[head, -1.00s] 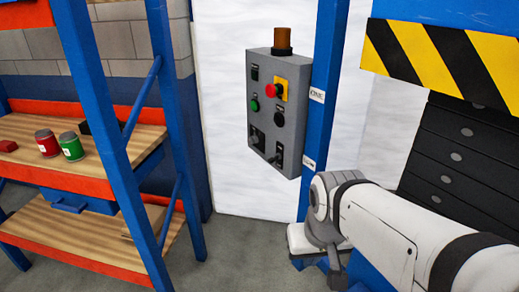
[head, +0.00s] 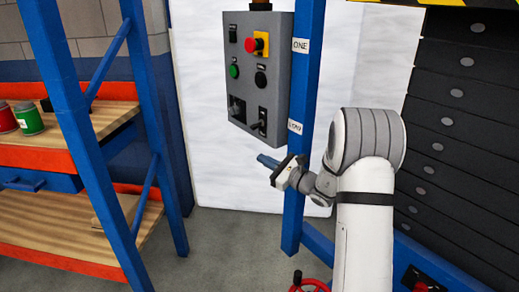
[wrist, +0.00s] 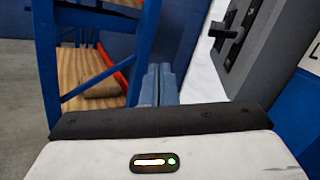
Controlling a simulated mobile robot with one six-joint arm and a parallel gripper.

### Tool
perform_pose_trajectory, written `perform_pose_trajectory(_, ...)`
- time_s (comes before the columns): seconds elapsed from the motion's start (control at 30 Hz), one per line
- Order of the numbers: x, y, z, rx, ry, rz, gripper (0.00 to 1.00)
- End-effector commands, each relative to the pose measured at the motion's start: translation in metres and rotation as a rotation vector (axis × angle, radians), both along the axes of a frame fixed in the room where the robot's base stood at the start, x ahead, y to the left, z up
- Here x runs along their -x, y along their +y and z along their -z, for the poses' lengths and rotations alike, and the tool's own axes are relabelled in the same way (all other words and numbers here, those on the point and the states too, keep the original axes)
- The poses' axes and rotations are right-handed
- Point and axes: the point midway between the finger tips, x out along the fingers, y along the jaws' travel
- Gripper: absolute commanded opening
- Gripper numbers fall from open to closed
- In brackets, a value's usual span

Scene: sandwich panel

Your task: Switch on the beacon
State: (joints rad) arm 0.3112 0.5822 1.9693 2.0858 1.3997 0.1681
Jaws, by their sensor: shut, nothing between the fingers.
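The grey control panel (head: 282,90) hangs by a blue post. Only the brown-orange base of the beacon (head: 261,2) shows at the top edge. The panel carries a black switch (head: 233,34), a red button on yellow (head: 253,45), a green button (head: 234,71), a black round control (head: 260,79) and two levers low down, left (head: 236,107) and right (head: 257,124). My gripper (head: 263,160) is shut and empty, just below the panel, pointing left. In the wrist view its blue fingers (wrist: 158,84) lie together, left of and apart from a black lever (wrist: 226,34).
The blue post (head: 300,130) stands right of the panel, close to my gripper. A shelf rack (head: 110,190) with cans (head: 28,119) is at left. Black drawers (head: 460,140) stand at right. A red handwheel (head: 309,286) is low down.

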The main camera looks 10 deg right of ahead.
Motion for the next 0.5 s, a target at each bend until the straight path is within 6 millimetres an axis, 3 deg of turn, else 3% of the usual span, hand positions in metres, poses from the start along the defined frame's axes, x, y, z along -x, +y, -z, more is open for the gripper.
perform_pose_trajectory(0.03,-0.012,-0.018,0.019,-0.052,0.001,0.059,0.0)
perform_pose_trajectory(0.2,-0.03,-0.053,0.036,-0.151,-0.014,0.172,0.0)
perform_pose_trajectory(0.5,-0.032,-0.058,0.036,-0.168,-0.017,0.19,0.0)
